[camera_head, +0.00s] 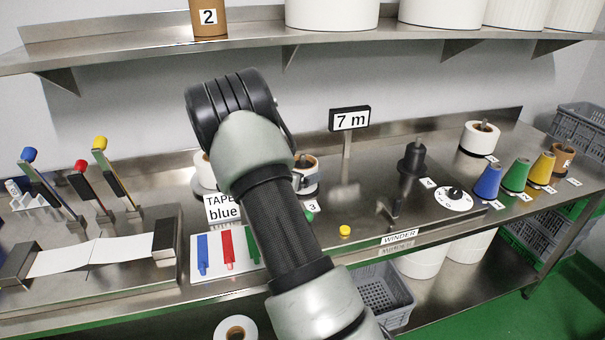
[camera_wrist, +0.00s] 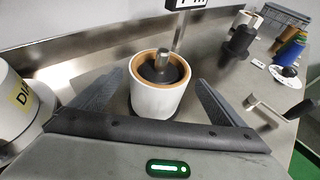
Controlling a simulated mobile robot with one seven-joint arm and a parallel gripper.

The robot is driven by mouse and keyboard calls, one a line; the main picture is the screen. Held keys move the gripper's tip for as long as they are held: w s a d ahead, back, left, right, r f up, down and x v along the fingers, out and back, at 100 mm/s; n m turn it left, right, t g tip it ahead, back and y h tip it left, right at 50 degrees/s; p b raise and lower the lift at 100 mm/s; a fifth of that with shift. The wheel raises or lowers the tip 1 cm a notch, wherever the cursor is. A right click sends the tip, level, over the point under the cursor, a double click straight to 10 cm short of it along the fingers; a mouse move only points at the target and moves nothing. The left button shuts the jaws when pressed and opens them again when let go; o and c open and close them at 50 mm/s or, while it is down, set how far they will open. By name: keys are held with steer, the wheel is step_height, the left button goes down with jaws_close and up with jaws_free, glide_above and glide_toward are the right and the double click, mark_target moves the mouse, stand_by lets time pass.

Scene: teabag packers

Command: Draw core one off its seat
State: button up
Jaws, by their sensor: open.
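In the wrist view a white roll with a brown core (camera_wrist: 158,96) sits on a black hub with a metal pin. My gripper (camera_wrist: 160,79) is open, its two dark fingers on either side of the roll, apparently without gripping it. In the head view this roll (camera_head: 306,174) is partly hidden behind my arm, near a tag reading 3. I see no number on the core itself. A brown core marked 2 (camera_head: 209,17) stands on the shelf. Another brown core (camera_head: 563,157) stands at the bench's right end, its mark unclear.
A black spindle (camera_head: 412,158), a white roll (camera_head: 481,139) and coloured cones (camera_head: 488,180) stand to the right. A crank (camera_wrist: 278,108) stands right of my gripper. A white roll (camera_wrist: 12,103) is close on the left. A "7 m" sign (camera_head: 350,118) stands behind.

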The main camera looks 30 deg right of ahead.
steer(key=p+x, duration=0.1)
steer(key=x, duration=0.6)
steer(key=shift+w+f, duration=0.2)
steer(key=shift+c, duration=0.2)
steer(key=c, duration=1.1)
steer(key=shift+c, duration=0.2)
steer(key=shift+r, duration=0.1)
step_height(320, 180, up, 10)
steer(key=shift+f, duration=0.15)
steer(key=shift+r+p, duration=1.1)
steer(key=shift+r, duration=0.95)
